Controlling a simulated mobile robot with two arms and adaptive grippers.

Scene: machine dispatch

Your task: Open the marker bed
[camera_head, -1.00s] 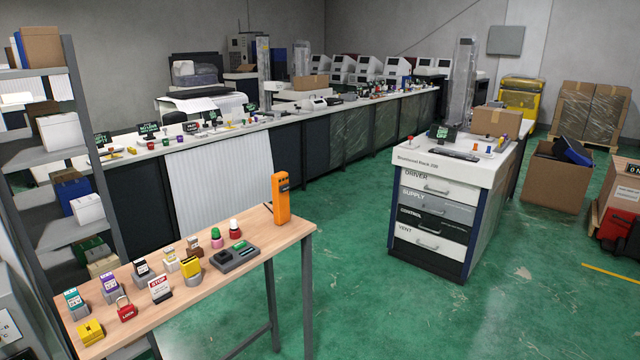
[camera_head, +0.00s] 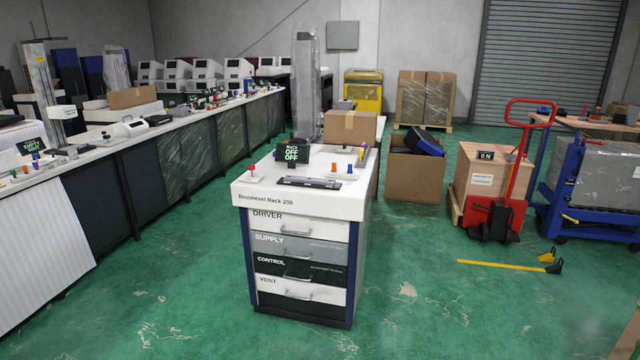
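Nothing in view is clearly labelled as a marker bed, and I cannot tell which thing it is. A white-topped drawer rack (camera_head: 300,204) stands in the middle, its drawers marked DRIVER, SUPPLY, CONTROL and VENT, all shut. On its top are a small black display (camera_head: 291,155) reading OFF, a flat dark bar-like part (camera_head: 308,183), a red knob (camera_head: 251,168) and several small coloured knobs. A long white-topped bench (camera_head: 150,132) with machines and small controls runs along the left. Neither of my grippers is in view.
A brown box (camera_head: 350,127) sits behind the rack's top. An open carton (camera_head: 414,166), a crate (camera_head: 492,180), a red pallet truck (camera_head: 497,215) and a blue cart (camera_head: 590,190) stand to the right. A yellow strip (camera_head: 505,265) lies on the floor. Green floor before the rack is clear.

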